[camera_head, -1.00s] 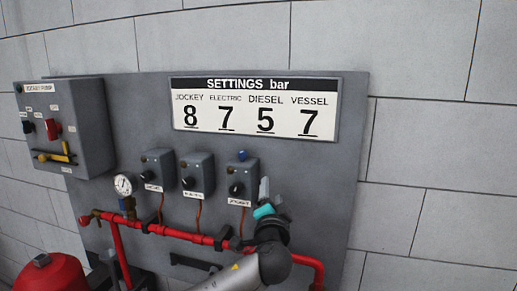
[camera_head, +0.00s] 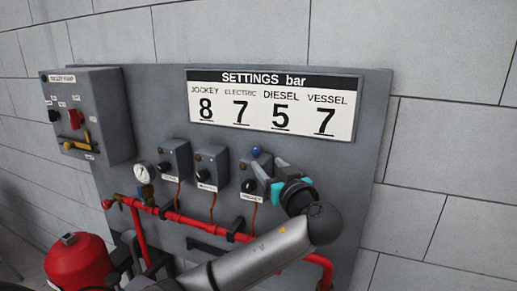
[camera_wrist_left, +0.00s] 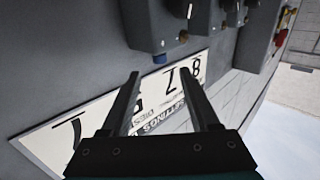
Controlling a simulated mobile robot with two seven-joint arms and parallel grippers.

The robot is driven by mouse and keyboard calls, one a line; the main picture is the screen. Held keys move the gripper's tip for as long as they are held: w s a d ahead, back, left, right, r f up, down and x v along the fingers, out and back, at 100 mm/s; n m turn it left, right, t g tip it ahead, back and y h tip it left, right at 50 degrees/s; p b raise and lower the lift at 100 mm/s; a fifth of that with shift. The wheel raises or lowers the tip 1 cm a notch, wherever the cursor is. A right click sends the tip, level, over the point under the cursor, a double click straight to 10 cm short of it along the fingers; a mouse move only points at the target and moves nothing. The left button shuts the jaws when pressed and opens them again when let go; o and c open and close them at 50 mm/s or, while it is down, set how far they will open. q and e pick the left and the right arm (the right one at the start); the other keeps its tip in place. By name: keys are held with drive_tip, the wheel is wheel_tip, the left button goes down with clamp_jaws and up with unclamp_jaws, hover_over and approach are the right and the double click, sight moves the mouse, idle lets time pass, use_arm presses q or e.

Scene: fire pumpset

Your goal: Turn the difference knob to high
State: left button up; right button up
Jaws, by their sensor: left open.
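Three small grey boxes hang on the panel in the head view, each with a black knob: left (camera_head: 164,168), middle (camera_head: 204,175) and right (camera_head: 247,186). Their labels are too small to read, so I cannot tell which knob is the difference knob. My left gripper (camera_head: 266,178) is open and empty at the right side of the right-hand box, partly covering it. My right gripper is not in view.
A settings sign (camera_head: 273,79) is above the boxes. A red pipe (camera_head: 190,220) with a gauge (camera_head: 144,172) runs below them. A larger control box (camera_head: 105,105) with a red switch and yellow lever is at left. A red tank (camera_head: 78,262) stands lower left.

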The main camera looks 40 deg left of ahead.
sight(258, 153)
use_arm(q)
drive_tip(key=p+x, duration=0.2)
drive_tip(key=x, duration=0.6)
drive_tip(key=shift+w, duration=0.1)
drive_tip(key=shift+c, duration=0.3)
clamp_jaws()
